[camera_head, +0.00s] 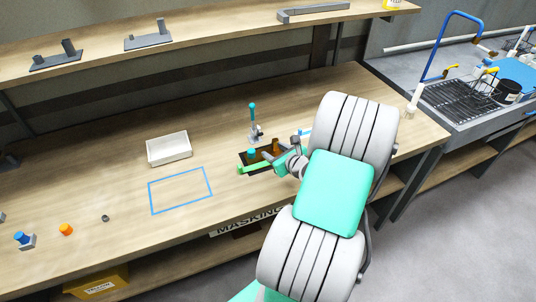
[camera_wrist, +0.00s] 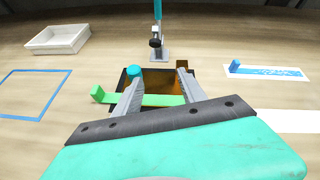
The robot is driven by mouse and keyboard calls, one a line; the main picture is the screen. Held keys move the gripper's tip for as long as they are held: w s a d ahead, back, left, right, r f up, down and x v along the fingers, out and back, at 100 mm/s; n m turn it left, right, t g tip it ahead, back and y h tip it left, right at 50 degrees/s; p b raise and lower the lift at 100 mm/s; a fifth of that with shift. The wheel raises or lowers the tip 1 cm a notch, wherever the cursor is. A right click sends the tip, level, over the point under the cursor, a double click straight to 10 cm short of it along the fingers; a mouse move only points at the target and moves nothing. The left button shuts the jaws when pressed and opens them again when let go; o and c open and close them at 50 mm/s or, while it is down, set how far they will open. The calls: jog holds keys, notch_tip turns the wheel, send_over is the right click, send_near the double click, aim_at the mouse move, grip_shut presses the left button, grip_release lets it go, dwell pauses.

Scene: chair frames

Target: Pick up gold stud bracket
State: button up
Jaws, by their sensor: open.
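A dark tray-like piece with a gold-brown face (camera_wrist: 172,82) sits on the bench just beyond my gripper; I take it to be the gold stud bracket. A gold-brown post (camera_head: 275,146) stands at its right, and also shows in the wrist view (camera_wrist: 182,64). A teal cap (camera_head: 251,153) is at its left. A green bar (camera_head: 254,168) with an upturned left end crosses its near side. My gripper (camera_wrist: 159,80) is open, its fingers apart over the near part of the dark piece. In the head view my gripper (camera_head: 288,160) hides its right side.
A teal-handled tool on a grey base (camera_head: 254,134) stands close behind. A white open box (camera_head: 169,149) and a blue taped outline (camera_head: 181,190) lie to the left. A blue-and-white piece (camera_wrist: 265,71) lies to the right. Bench between the box and the outline is clear.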

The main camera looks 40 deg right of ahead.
aim_at(276, 141)
jog(key=d+m, duration=0.1)
jog(key=s+m, duration=0.1)
jog(key=d+h, duration=0.1)
jog(key=shift+s+d+f+m, duration=0.25)
jog(key=shift+d+m, duration=0.05)
jog(key=shift+m, duration=0.1)
jog(key=shift+w+d+f+m, duration=0.1)
jog(key=shift+w+d+m, duration=0.1)
jog(key=shift+d+m, duration=0.1)
jog(key=x, duration=0.2)
jog(key=p+x, duration=0.1)
jog(key=x, duration=0.4)
jog(key=shift+w+d+r, duration=0.15)
jog(key=shift+w+r, duration=0.05)
jog(key=shift+r, duration=0.05)
grip_shut()
